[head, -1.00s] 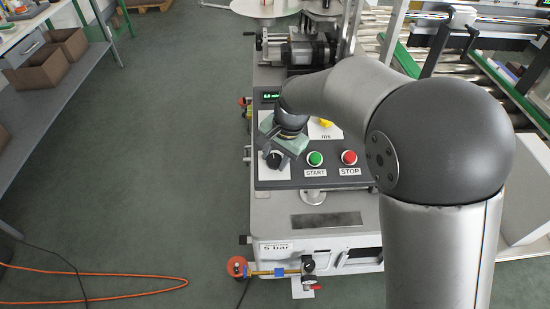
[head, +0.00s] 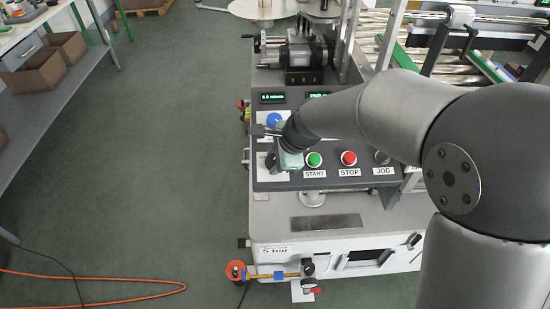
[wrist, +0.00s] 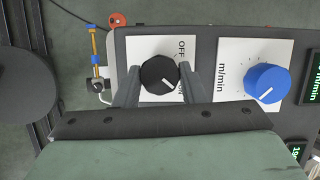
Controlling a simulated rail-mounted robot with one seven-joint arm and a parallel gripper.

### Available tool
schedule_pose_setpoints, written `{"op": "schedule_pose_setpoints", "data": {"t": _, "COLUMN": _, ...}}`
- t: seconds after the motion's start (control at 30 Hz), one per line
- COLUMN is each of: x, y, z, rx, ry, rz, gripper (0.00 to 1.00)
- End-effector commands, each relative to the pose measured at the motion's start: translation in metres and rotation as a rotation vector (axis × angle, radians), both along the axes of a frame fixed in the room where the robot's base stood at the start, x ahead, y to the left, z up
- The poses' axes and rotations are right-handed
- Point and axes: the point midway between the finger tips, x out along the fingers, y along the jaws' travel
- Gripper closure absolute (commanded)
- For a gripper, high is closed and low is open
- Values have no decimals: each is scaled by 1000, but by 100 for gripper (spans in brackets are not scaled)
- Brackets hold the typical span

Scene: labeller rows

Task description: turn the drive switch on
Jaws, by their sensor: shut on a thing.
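The drive switch (wrist: 158,75) is a round black knob with a white pointer line on a white plate (wrist: 150,50) marked OFF and ON. In the wrist view its pointer is turned to the lower right, towards the ON mark, which a finger partly covers. My gripper (wrist: 160,72) has one finger on each side of the knob and is shut on it.
A blue m/min knob (wrist: 266,83) is close beside the switch. A green START button (head: 314,160), a red STOP button (head: 349,158) and a JOG button (head: 382,157) are to its right. Green displays (head: 272,98) line the panel's back. Open floor (head: 180,160) is to the left.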

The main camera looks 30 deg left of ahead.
Motion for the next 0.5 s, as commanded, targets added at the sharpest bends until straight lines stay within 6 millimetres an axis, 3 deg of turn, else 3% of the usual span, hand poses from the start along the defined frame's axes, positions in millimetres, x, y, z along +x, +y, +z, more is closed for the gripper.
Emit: {"op": "schedule_pose_setpoints", "data": {"t": 0.5, "x": 1, "y": 0, "z": 1, "rx": 26, "ry": 15, "rz": -84, "gripper": 86}}
